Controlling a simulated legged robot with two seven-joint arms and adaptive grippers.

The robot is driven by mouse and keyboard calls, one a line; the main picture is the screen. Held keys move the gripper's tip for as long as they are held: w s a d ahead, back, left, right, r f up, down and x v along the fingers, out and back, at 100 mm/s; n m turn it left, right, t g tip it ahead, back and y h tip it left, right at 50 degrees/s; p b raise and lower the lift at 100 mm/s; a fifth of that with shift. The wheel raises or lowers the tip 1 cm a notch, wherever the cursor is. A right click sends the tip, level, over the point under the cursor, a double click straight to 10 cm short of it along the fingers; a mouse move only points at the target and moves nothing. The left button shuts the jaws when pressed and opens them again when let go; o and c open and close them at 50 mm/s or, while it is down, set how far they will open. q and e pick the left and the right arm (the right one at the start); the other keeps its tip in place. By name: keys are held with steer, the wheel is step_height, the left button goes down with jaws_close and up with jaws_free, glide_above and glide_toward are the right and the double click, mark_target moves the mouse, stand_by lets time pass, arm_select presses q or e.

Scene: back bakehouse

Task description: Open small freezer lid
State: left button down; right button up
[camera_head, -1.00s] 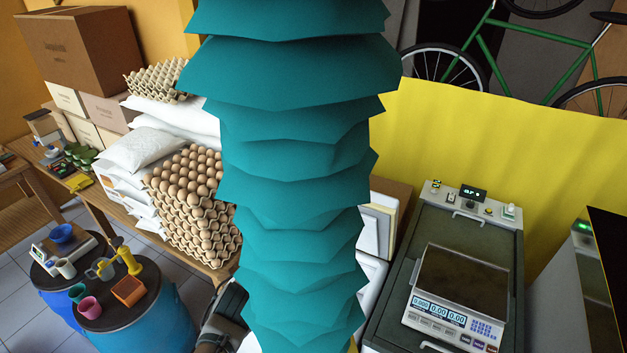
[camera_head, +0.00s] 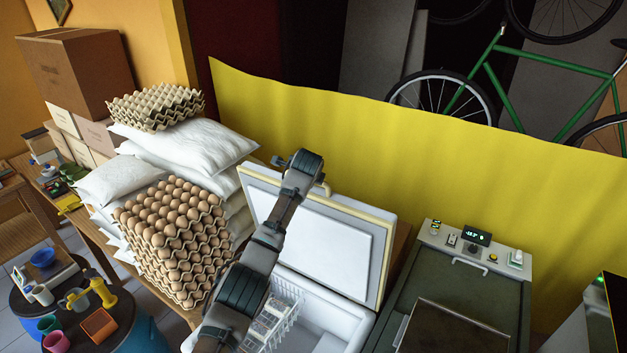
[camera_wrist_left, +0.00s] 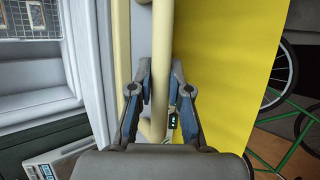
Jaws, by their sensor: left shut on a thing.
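The small white freezer (camera_head: 325,310) stands in the lower middle of the head view. Its lid (camera_head: 335,245) is raised and leans back, with the pale inner panel facing me. My left gripper (camera_head: 319,184) is at the lid's upper edge, its arm crossing in front of the lid and the opening. In the left wrist view the left gripper (camera_wrist_left: 161,72) has its fingers on both sides of a cream bar handle (camera_wrist_left: 162,35) and is shut on it. A wire basket (camera_head: 272,318) with packets shows inside the freezer. My right gripper is not in view.
Egg trays (camera_head: 175,235) and white sacks (camera_head: 185,150) are stacked left of the freezer. A yellow sheet (camera_head: 400,160) hangs behind the lid. Drums with cups stand at lower left.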

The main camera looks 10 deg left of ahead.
arm_select(q)
steer(key=shift+s+a+f, duration=0.1)
steer(key=shift+a+f, duration=0.1)
steer(key=shift+f, duration=0.1)
steer(key=c, duration=1.1)
jaws_free()
steer(key=shift+w, duration=0.2)
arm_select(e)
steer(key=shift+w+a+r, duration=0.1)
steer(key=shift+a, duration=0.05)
arm_select(q)
steer(key=shift+s+d+r, duration=0.1)
steer(key=shift+s+r, duration=0.2)
steer(key=shift+r, duration=0.15)
steer(key=v, duration=1)
steer(key=shift+s+r, duration=0.25)
steer(key=shift+s, duration=0.05)
steer(key=shift+f, duration=0.1)
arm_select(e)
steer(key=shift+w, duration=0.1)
